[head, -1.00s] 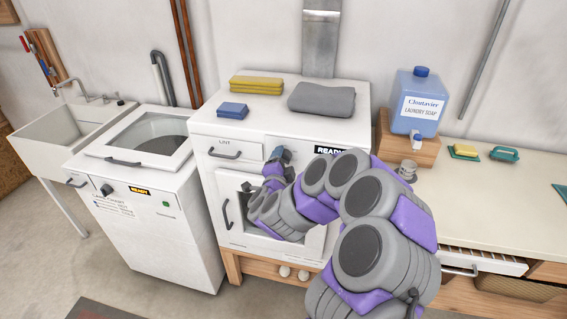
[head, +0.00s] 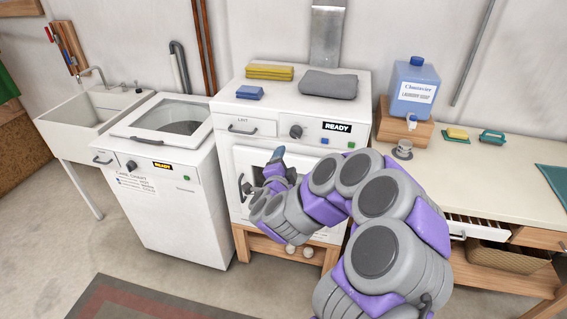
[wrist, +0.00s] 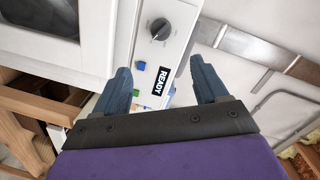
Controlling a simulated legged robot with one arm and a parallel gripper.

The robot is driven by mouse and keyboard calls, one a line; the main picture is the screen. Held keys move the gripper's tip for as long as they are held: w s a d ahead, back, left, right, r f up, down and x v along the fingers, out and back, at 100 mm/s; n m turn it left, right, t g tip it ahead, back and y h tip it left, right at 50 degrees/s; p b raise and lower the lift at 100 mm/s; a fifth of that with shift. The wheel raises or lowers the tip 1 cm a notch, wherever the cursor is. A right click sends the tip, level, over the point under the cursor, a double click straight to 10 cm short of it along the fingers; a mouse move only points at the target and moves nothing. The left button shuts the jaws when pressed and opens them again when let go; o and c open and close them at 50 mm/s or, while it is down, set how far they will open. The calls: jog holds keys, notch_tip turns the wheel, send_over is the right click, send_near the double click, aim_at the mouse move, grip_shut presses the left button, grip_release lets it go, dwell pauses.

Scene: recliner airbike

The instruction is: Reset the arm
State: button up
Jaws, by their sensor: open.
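My gripper (head: 276,168) is in front of the white dryer (head: 262,128), near its door, with my grey and purple arm reaching in from the lower right. In the wrist view, my gripper (wrist: 165,85) shows two blue fingers spread apart with nothing between them. Beyond the fingers are the dryer's READY display (wrist: 159,81), its dark knob (wrist: 160,28) and a blue button (wrist: 139,65). My arm hides part of the dryer's front.
A top-loading washer (head: 160,200) and a sink (head: 95,120) stand to the left. Folded cloths (head: 328,85) lie on the dryer. A counter (head: 500,185) with a soap jug (head: 412,90) is at the right. A rug (head: 140,300) lies on the open floor in front.

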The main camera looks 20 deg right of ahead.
jog(key=shift+d, duration=0.25)
jog(key=a+r+n+t+y, duration=0.1)
jog(key=a+r+n+y, duration=0.3)
jog(key=a+n+y, duration=0.65)
jog(key=s+a+n+g+y, duration=0.3)
jog(key=s+a+g, duration=0.1)
jog(key=s+a, duration=0.6)
jog(key=s+d+f+n+g+h, duration=0.1)
jog(key=s+g, duration=0.5)
jog(key=s, duration=1.1)
jog(key=s+d+f+n+g+h, duration=0.1)
jog(key=s+d+n+g+h, duration=0.2)
jog(key=s, duration=1.4)
jog(key=d+n+g, duration=0.1)
jog(key=n+g, duration=0.1)
jog(key=g, duration=0.1)
jog(key=shift+s+d+f+g, duration=0.2)
jog(key=shift+d+g, duration=0.1)
jog(key=shift+d, duration=0.1)
